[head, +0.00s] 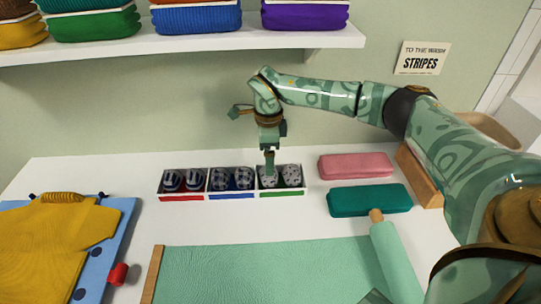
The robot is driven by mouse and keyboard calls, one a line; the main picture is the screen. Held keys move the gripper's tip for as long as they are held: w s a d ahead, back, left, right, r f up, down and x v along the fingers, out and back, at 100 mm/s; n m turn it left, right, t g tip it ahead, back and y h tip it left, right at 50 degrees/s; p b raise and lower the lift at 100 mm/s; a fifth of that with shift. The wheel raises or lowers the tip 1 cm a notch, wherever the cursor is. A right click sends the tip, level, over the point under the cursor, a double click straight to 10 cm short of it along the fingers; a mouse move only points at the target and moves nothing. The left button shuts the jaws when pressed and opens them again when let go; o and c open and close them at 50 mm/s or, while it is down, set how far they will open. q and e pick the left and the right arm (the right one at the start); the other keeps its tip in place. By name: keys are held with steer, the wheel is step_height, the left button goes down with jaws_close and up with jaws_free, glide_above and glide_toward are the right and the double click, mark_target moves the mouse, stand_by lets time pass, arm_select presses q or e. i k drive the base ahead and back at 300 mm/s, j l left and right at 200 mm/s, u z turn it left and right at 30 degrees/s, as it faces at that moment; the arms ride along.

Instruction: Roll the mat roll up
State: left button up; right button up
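The green mat (270,275) lies mostly flat on the white table, with a wooden strip along its left edge. Its right end is a rolled part (398,262) with a wooden rod end showing at the top. The mat's lower part runs out of the picture. My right gripper (269,168) is away from the mat, pointing down at the back of the green-marked compartment of a white box. I cannot tell if it touches the spotted items there, or whether its narrow fingers are open. My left gripper is not in view.
The white box (234,196) has red, blue and green marked compartments, each holding patterned bundles. Teal (370,200) and pink (356,166) cases lie right of it. A yellow shirt (45,245) lies on a blue board at left. A shelf (190,42) with folded clothes hangs above.

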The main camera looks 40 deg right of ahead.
mark_target(403, 284)
steer(key=k, duration=1.5)
